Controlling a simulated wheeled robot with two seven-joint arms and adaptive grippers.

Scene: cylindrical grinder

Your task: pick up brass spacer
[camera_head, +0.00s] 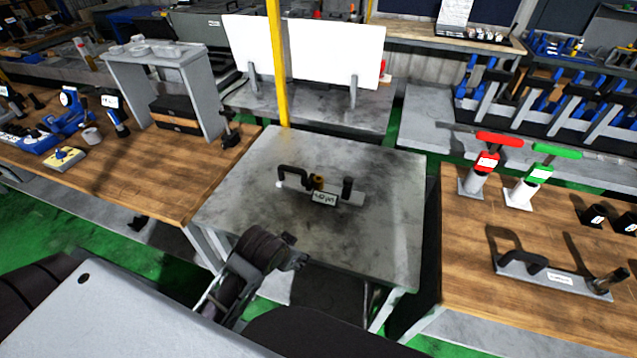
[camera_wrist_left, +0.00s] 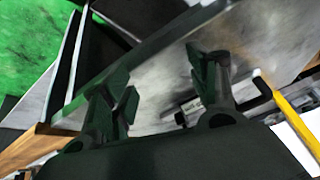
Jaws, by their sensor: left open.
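The brass spacer (camera_head: 317,182) is a small gold-brown cylinder. It stands on a grey holder plate (camera_head: 348,195) with a black handle, a dark post and a white label, in the middle of the grey metal table. My left gripper (camera_head: 297,255) is over the near edge of that table, apart from the holder and nearer to me. In the left wrist view my left gripper (camera_wrist_left: 165,88) has its fingers spread with nothing between them. Part of the holder shows behind a finger there; I cannot make out the spacer. My right gripper is not in view.
The metal table (camera_head: 250,205) is otherwise bare. A yellow post (camera_head: 277,60) stands at its far edge. A wooden bench at right carries a red-handled tool (camera_head: 485,160), a green-handled tool (camera_head: 530,180) and another holder plate (camera_head: 555,278). Another wooden bench (camera_head: 150,180) is at left.

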